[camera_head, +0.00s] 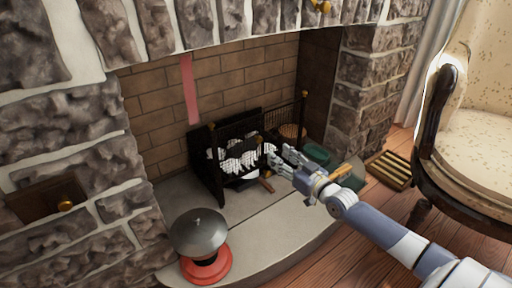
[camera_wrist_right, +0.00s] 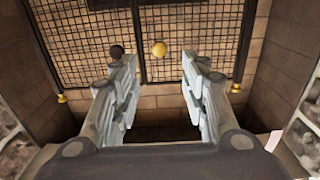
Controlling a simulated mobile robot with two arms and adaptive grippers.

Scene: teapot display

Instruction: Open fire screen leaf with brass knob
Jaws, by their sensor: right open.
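A black wire-mesh fire screen (camera_head: 285,122) stands in the fireplace. In the right wrist view, its mesh (camera_wrist_right: 195,30) fills the top, with a dark upright between two leaves. A round brass knob (camera_wrist_right: 160,49) shows on the leaf right of that upright, near its lower edge. A dark knob (camera_wrist_right: 116,51) shows on the left leaf, partly behind a finger. My right gripper (camera_head: 275,162) is open in front of the screen. In the right wrist view its fingertips (camera_wrist_right: 159,62) lie either side of the brass knob, with nothing visibly held. Contact cannot be told. My left gripper is not in view.
A red-based object with a grey dome (camera_head: 201,232) stands on the stone hearth (camera_head: 262,232). A slatted tray (camera_head: 390,170) and an armchair (camera_head: 478,145) are at right. The front hearth is mostly clear.

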